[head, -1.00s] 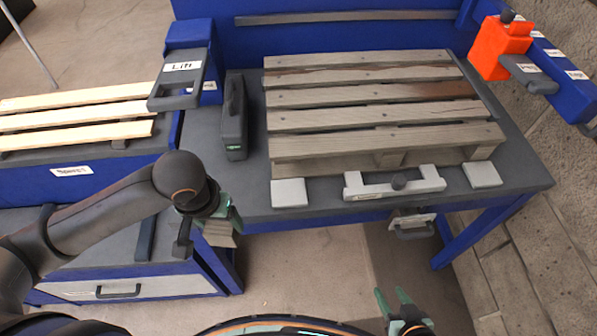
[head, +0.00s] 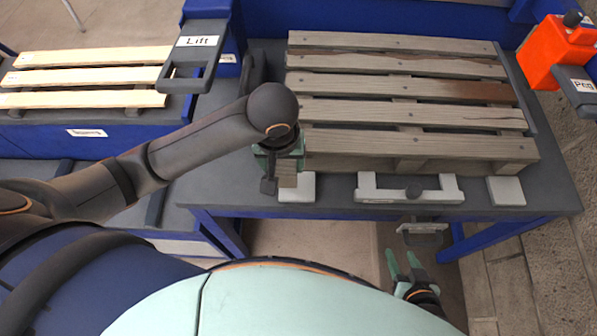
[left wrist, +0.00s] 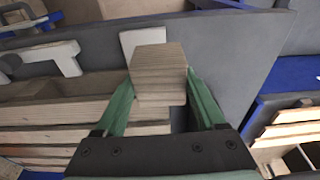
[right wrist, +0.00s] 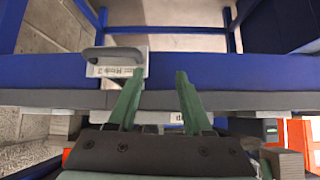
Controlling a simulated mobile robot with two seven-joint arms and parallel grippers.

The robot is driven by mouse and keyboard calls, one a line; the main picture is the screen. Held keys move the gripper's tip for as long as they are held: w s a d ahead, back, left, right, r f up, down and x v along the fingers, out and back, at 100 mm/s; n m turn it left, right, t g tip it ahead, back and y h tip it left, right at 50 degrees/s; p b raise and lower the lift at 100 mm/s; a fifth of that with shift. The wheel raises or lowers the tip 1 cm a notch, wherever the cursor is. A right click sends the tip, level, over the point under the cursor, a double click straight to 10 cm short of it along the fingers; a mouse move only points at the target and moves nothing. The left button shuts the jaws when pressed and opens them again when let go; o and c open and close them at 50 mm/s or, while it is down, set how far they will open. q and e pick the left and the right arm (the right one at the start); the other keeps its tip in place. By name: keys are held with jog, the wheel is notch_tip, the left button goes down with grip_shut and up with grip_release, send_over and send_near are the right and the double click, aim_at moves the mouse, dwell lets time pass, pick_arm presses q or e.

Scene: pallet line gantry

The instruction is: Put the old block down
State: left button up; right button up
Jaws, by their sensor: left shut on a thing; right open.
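My left gripper (head: 280,160) is shut on the old block (head: 287,175), a grey-brown wooden block. In the left wrist view the block (left wrist: 158,75) sits between the green fingers, with a pale square pad (left wrist: 142,38) showing behind it. In the head view the block overlaps the left pale pad (head: 300,187) at the bench's front edge; I cannot tell whether they touch. My right gripper (head: 405,268) is open and empty in front of the bench; its spread fingers also show in the right wrist view (right wrist: 155,100).
A grey slatted pallet (head: 400,85) lies on the bench (head: 560,195). A white bracket with a dark knob (head: 450,187) and another pale pad (head: 506,191) sit along its front. A lever marked Lift (head: 195,60) overhangs at left. An orange box (head: 560,50) stands at right.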

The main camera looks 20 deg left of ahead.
pick_arm(q)
jog(key=f, duration=0.1)
jog(key=w+d+f, duration=0.2)
jog(key=shift+d+f, duration=0.2)
jog(key=shift+f, duration=0.15)
jog(key=shift+d+f, duration=0.15)
jog(key=shift+f, duration=1.55)
jog(key=o, duration=1.5)
jog(key=shift+f, duration=0.1)
jog(key=shift+s+d+r, duration=0.1)
jog(key=shift+s+r, duration=0.2)
jog(key=shift+r, duration=1.7)
jog(key=shift+s+d+r, duration=0.1)
jog(key=shift+s+r, duration=0.15)
jog(key=shift+r, duration=1.8)
jog(key=shift+s+d+r, duration=0.1)
jog(key=shift+s+r, duration=0.2)
jog(key=shift+r, duration=1.7)
